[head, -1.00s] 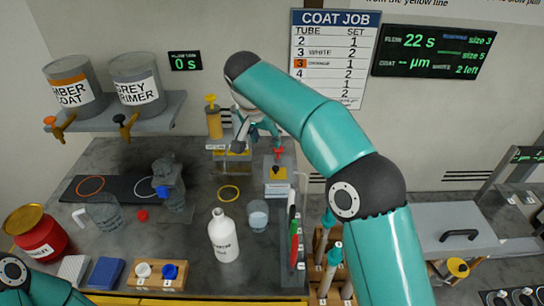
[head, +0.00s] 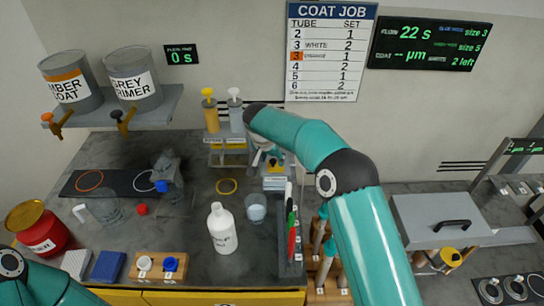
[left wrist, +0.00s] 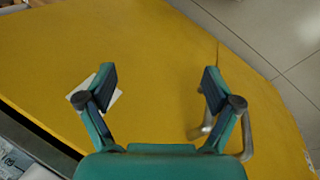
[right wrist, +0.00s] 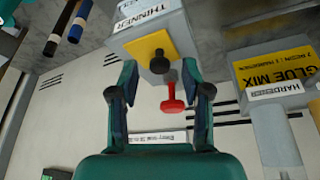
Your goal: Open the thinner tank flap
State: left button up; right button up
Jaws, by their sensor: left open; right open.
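The thinner tank (right wrist: 150,22) is a grey box labelled THINNER, upside down in the right wrist view. Its flap (right wrist: 148,50) is a yellow plate with a dark round knob (right wrist: 159,65), lying flat against the tank. A red handle (right wrist: 173,98) stands beyond it. My right gripper (right wrist: 158,88) is open, with the knob between the lines of its fingers; I cannot tell whether they touch it. In the head view the tank (head: 275,184) is partly hidden behind my right gripper (head: 268,158). My left gripper (left wrist: 158,78) is open and empty above a yellow surface.
A pen tray (head: 292,240), a glass (head: 256,208) and a white bottle (head: 222,230) stand nearer the front.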

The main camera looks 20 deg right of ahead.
jog(key=shift+w+f, duration=0.1)
jog(key=shift+f, duration=0.2)
grip_shut()
jog(key=shift+d, duration=0.1)
